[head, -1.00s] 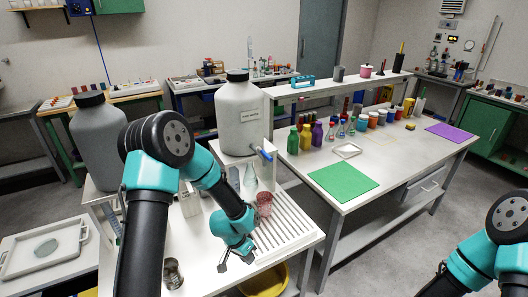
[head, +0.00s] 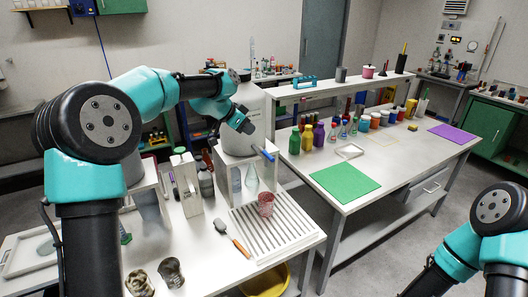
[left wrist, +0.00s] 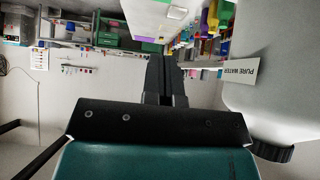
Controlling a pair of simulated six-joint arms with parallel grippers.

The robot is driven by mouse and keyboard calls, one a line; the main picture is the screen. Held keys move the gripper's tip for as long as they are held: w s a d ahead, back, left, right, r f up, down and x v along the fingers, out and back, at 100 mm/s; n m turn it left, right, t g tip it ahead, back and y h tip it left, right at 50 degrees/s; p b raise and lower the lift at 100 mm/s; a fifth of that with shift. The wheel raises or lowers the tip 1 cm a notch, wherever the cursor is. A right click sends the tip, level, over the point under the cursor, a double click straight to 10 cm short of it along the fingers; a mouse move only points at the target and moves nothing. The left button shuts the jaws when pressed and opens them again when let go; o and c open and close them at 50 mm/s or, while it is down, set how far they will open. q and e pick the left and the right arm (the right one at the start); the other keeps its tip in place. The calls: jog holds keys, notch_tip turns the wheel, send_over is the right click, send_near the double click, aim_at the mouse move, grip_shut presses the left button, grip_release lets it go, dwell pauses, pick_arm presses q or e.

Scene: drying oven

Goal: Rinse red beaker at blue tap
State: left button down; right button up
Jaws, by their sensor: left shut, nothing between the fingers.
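The red beaker (head: 265,204) stands upright on the ribbed white draining board, below the blue tap (head: 268,155). The tap sticks out near the base of the large grey water container (head: 243,108). Whether water runs is too small to tell. My left gripper (head: 250,128) is shut and empty, raised in front of the container, above and left of the tap. In the left wrist view its closed fingers (left wrist: 165,80) show, with the container's label at the right. My right arm shows at the lower right of the head view, but its gripper is out of frame.
The draining board (head: 292,235) has free room right of the beaker. Clear glass flasks (head: 251,178) stand behind it. A brush with an orange handle (head: 236,243) lies at its left. A yellow basin (head: 268,281) is below the bench edge.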

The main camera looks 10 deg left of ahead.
dwell(0.4)
pick_arm(q)
send_over(266, 154)
jog(key=s, duration=0.2)
notch_tip(266, 154, down, 7)
jog(key=f, duration=0.4)
jog(key=shift+d, duration=0.35)
jog(key=shift+d, duration=0.1)
